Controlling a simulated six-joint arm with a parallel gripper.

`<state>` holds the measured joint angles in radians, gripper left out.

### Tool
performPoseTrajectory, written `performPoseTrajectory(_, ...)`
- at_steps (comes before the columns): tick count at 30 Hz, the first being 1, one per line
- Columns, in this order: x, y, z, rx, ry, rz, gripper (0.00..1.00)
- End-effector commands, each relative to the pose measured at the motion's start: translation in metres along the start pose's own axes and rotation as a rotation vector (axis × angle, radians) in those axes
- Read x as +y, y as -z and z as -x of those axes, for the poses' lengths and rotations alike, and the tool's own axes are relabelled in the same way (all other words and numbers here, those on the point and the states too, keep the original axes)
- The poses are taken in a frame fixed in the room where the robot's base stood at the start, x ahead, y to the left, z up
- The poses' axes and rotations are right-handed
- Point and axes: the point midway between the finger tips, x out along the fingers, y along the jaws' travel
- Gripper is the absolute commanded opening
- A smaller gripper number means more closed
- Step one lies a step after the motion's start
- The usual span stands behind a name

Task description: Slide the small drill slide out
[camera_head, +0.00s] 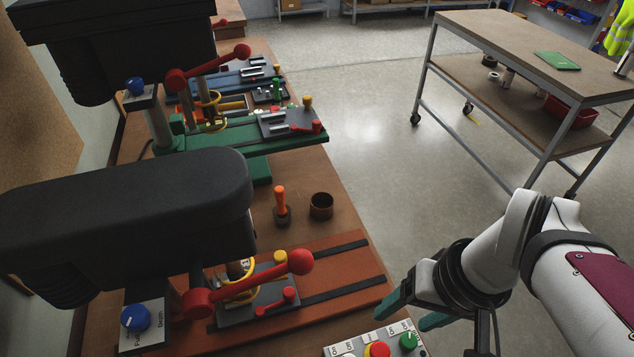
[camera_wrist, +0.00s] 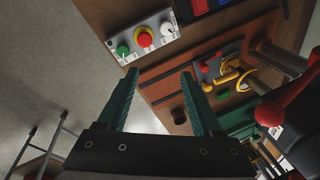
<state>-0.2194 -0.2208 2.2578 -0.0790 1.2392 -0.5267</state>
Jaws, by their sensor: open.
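The nearest drill press has a black head (camera_head: 130,215) and a brown-red base (camera_head: 340,265) with dark slots. A dark grey slide plate (camera_head: 268,297) with a small red handle (camera_head: 278,303) sits on that base, beside a yellow ring guard (camera_head: 240,284). Behind it, a green-based drill press (camera_head: 225,138) carries a grey plate (camera_head: 283,122) with a red handle. I cannot tell which slide is the small one. My gripper (camera_head: 415,312) is open and empty, right of the nearest base. In the wrist view its green fingers (camera_wrist: 158,75) point toward the bench, apart from the slides.
A control box (camera_head: 378,345) with red and green buttons stands at the bench's front edge. A long red lever (camera_head: 245,280) overhangs the near plate. A trolley (camera_head: 520,80) stands across open floor.

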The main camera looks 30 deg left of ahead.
Motion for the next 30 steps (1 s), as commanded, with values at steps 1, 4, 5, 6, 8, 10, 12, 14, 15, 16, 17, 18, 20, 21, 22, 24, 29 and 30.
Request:
performPoseTrajectory(1,-0.027,0.038,-0.012,0.003,0.030,0.264,0.67)
performPoseTrajectory(4,-0.088,0.100,-0.042,0.050,0.077,0.771,0.67)
performPoseTrajectory(5,-0.105,0.113,-0.051,0.065,0.088,0.894,0.67)
performPoseTrajectory(6,-0.125,0.125,-0.063,0.084,0.098,1.031,0.67)
performPoseTrajectory(8,-0.147,0.137,-0.077,0.106,0.108,1.178,0.67)
performPoseTrajectory(10,-0.161,0.143,-0.086,0.121,0.112,1.270,0.67)
performPoseTrajectory(12,-0.165,0.145,-0.095,0.125,0.114,1.294,0.67)
performPoseTrajectory(14,-0.166,0.145,-0.106,0.123,0.114,1.294,0.67)
performPoseTrajectory(15,-0.167,0.145,-0.116,0.121,0.114,1.292,0.67)
performPoseTrajectory(16,-0.168,0.145,-0.125,0.119,0.114,1.292,0.67)
performPoseTrajectory(17,-0.169,0.145,-0.134,0.120,0.114,1.291,0.67)
performPoseTrajectory(18,-0.171,0.145,-0.146,0.119,0.113,1.290,0.67)
performPoseTrajectory(20,-0.174,0.146,-0.164,0.119,0.113,1.290,0.67)
performPoseTrajectory(21,-0.175,0.146,-0.176,0.119,0.112,1.290,0.67)
performPoseTrajectory(22,-0.176,0.147,-0.184,0.119,0.113,1.288,0.67)
performPoseTrajectory(24,-0.179,0.147,-0.201,0.120,0.112,1.289,0.67)
performPoseTrajectory(29,-0.183,0.149,-0.229,0.122,0.111,1.287,0.67)
performPoseTrajectory(30,-0.184,0.149,-0.233,0.123,0.110,1.288,0.67)
